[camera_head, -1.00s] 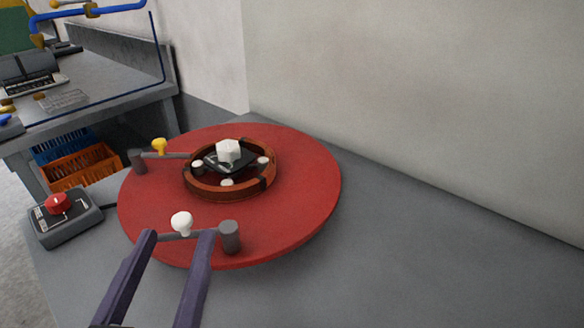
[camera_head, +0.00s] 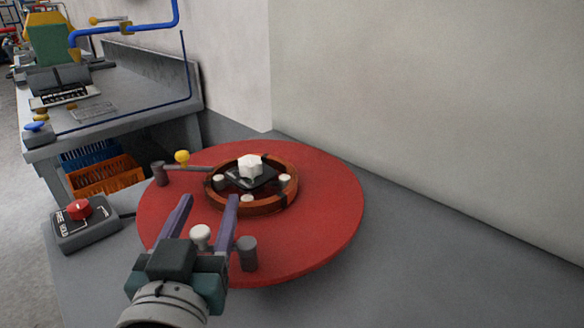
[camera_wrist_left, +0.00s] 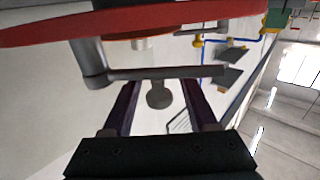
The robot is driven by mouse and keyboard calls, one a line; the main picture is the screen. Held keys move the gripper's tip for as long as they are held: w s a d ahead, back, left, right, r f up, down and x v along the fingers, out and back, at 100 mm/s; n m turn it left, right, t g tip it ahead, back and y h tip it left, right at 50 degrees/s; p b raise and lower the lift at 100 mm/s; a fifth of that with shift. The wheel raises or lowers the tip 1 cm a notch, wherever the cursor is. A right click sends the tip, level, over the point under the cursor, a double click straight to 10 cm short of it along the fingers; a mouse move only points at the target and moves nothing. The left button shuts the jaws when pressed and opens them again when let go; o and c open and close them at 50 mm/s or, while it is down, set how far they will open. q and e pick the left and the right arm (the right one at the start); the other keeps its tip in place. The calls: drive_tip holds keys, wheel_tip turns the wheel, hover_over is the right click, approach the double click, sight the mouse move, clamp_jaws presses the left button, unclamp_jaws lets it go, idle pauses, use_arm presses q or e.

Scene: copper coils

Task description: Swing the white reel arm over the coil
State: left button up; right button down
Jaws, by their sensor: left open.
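The white reel arm has a white knob (camera_head: 201,236) and a grey pivot post (camera_head: 247,254) near the front edge of the red disc (camera_head: 325,225). The coil (camera_head: 287,196) is a copper-brown ring lying in the middle of the disc, with a white block (camera_head: 250,166) at its centre. My left gripper (camera_head: 208,202) is open, with its purple fingers on either side of the knob. In the left wrist view the knob (camera_wrist_left: 159,95) shows between the two fingers, close to the arm's bar (camera_wrist_left: 155,73). Contact with the fingers cannot be told. My right gripper is not in view.
A second reel arm with a yellow knob (camera_head: 182,157) stands at the disc's left. A control box (camera_head: 88,232) with a red button sits left of the disc. A wall (camera_head: 430,120) rises behind. The grey table right of the disc is clear.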

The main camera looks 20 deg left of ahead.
use_arm(q)
drive_tip(key=shift+c, duration=0.4)
clamp_jaws()
idle(0.9)
